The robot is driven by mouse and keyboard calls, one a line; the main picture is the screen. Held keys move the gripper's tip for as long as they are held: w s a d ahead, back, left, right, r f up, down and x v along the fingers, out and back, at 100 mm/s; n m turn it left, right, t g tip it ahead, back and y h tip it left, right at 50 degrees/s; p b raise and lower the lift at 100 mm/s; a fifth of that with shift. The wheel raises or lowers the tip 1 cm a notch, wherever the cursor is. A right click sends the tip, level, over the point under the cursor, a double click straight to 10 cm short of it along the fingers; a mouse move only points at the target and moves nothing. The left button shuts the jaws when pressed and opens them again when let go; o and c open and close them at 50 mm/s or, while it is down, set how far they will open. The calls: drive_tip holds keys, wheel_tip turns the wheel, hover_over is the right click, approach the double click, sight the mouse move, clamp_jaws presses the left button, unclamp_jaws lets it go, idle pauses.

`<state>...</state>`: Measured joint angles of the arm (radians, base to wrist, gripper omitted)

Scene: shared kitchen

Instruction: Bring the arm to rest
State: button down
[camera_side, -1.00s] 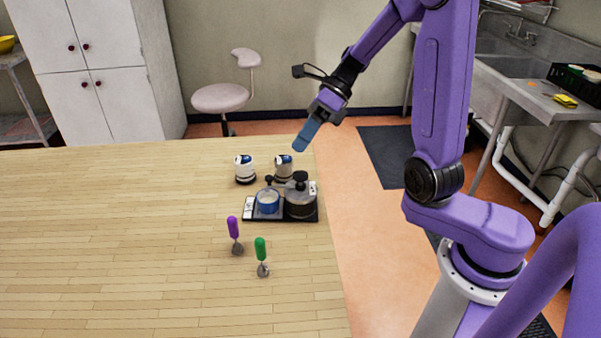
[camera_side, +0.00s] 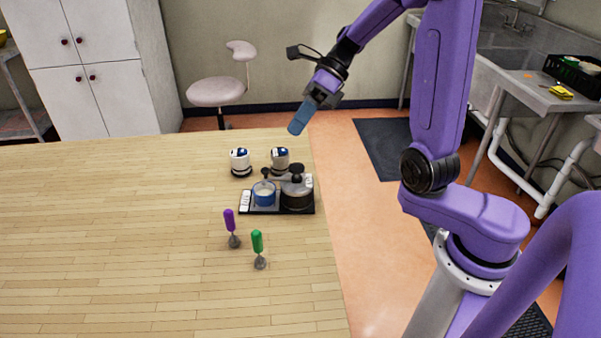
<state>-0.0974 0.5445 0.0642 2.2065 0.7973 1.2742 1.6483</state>
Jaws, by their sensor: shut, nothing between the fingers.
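My gripper (camera_side: 300,118) hangs at the end of the purple arm in the side view, pointing down and to the left. Its blue fingers are shut with nothing between them. It appears above and behind the table's right back corner, clear of the things on the table. My arm is bent, with the elbow high at the right. The exact height of the gripper over the table is hard to tell.
On the wooden table (camera_side: 110,240), a black tray (camera_side: 275,209) bears a blue pot (camera_side: 263,194) and a dark pot (camera_side: 297,195). A purple-handled tool (camera_side: 230,222) and a green-handled tool (camera_side: 257,243) are in front. A stool (camera_side: 217,92) stands beyond.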

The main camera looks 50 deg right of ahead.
drive_tip(key=s+f+m+h, duration=0.2)
drive_tip(key=s+m+h, duration=0.2)
drive_tip(key=s+m, duration=0.7)
drive_tip(key=s+a+f+m+g+h, duration=0.1)
drive_tip(key=s+m+h, duration=0.3)
drive_tip(key=s+m, duration=0.8)
drive_tip(key=f+m, duration=0.1)
drive_tip(key=m, duration=0.6)
drive_tip(key=shift+s+a+f+m+h, duration=0.15)
drive_tip(key=shift+a+f+m+h, duration=0.15)
drive_tip(key=shift+m, duration=0.1)
